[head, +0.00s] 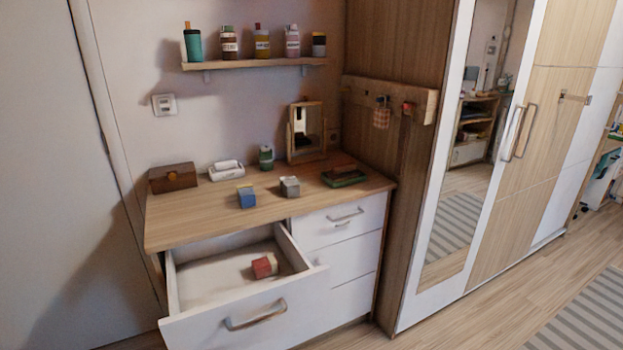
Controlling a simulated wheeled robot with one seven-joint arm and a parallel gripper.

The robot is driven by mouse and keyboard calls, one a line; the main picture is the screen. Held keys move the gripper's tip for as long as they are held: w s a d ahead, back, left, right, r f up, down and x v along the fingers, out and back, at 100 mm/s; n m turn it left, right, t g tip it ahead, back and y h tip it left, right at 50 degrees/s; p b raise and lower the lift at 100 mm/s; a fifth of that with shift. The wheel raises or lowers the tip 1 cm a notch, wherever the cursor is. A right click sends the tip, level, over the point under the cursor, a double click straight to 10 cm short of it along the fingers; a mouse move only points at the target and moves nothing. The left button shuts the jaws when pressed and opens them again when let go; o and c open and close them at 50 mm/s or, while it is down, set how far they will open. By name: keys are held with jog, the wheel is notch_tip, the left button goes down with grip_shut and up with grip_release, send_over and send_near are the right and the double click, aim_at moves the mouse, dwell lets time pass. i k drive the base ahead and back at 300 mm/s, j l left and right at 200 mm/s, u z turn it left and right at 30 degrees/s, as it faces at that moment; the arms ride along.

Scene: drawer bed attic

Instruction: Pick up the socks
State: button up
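Three small block-shaped bundles could be the socks, but they are too small to tell for sure. A red one with a pale side (265,266) lies inside the open drawer (205,283), toward its right. A blue one with a tan top (247,199) sits on the dresser top (185,226) near the front edge. A grey one (290,187) sits just right of it. My gripper is not in view.
A brown box (173,178), white object (226,171), green can (266,157), mirror (306,130) and green-and-brown stack (343,177) stand on the dresser. Bottles line the shelf (255,65) above. The mirrored wardrobe (470,150) is at right. Floor (480,310) shows bare in front.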

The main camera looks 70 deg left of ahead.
aim_at(289, 185)
jog(key=k+j+u, duration=0.1)
jog(key=j+u, duration=0.9)
jog(key=j, duration=0.15)
jog(key=u, duration=0.65)
jog(key=i+l, duration=0.15)
jog(key=l, duration=0.2)
jog(key=i+l+u, duration=0.1)
jog(key=l, duration=0.25)
jog(key=i+l, duration=0.2)
jog(key=l, duration=0.15)
jog(key=i+l+u, duration=0.1)
jog(key=l, duration=0.25)
jog(key=i+l, duration=0.25)
jog(key=l, duration=0.15)
jog(key=i+l+u, duration=0.1)
jog(key=i+l, duration=0.15)
jog(key=l, duration=0.15)
jog(key=i+l+u, duration=0.1)
jog(key=i+l, duration=0.15)
jog(key=l, duration=0.15)
jog(key=i+j, duration=0.1)
jog(key=j, duration=0.15)
